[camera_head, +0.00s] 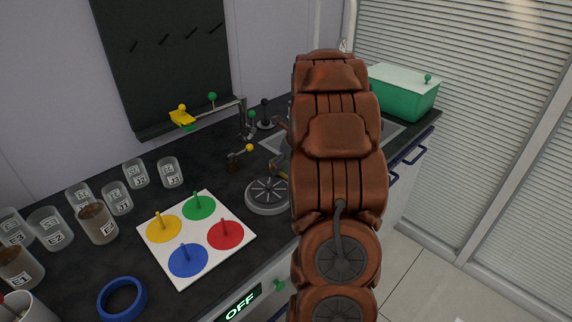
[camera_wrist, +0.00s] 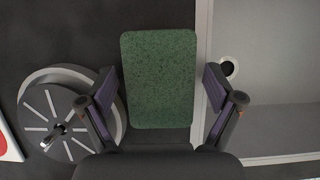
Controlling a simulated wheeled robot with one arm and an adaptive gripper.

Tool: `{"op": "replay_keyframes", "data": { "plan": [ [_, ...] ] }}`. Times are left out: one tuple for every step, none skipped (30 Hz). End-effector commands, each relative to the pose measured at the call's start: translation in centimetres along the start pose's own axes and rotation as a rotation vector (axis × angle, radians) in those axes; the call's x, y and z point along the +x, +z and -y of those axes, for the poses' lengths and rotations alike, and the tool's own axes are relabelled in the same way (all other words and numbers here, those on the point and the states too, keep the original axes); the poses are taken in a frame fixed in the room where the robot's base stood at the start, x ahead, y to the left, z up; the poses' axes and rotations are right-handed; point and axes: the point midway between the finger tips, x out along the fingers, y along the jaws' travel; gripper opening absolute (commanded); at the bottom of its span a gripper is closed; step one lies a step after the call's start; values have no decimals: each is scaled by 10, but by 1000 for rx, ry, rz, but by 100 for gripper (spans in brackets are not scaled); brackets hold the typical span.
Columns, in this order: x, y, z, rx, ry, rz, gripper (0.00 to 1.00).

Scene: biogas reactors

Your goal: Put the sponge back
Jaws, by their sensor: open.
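The sponge (camera_wrist: 160,52) shows in the wrist view as a flat green speckled block on the dark counter, beside the left edge of the grey sink. My gripper (camera_wrist: 158,80) is open, with one purple-padded finger on each side of the sponge. A gap shows between each finger and the sponge. I cannot tell the height of the fingers above the counter. In the head view my brown arm hides the sponge and most of my gripper.
A round slotted grey disc (camera_wrist: 66,122) lies close to my left finger; the head view shows it too (camera_head: 268,195). The sink (camera_wrist: 265,60) is at right. A white board with coloured discs (camera_head: 197,238), several labelled beakers (camera_head: 117,197), a blue ring (camera_head: 122,299) and a green box (camera_head: 405,95) stand on the counter.

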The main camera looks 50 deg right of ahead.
Motion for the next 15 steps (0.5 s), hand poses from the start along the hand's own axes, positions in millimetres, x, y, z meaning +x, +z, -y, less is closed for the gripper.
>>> {"op": "replay_keyframes", "data": {
  "plan": [
    [-2,0,1,0,-2,1,91],
    [-5,0,1,0,-3,2,91],
    [-9,1,1,0,-4,2,91],
    [-13,1,2,0,-4,3,91],
    [-18,1,2,0,-5,3,91],
    [-24,1,1,0,-4,3,91],
    [-30,1,1,-1,-4,3,91],
    [-36,0,1,-1,-4,2,91],
    [-44,1,1,0,-6,4,91],
    [-50,1,2,0,-7,4,91],
    [-56,0,2,0,-6,3,91],
    [-63,0,1,0,-4,1,91],
    [-69,0,1,-1,-4,1,91],
    [-75,1,1,-1,-5,2,91],
    [-83,1,2,-2,-7,4,91]
  ]
}}
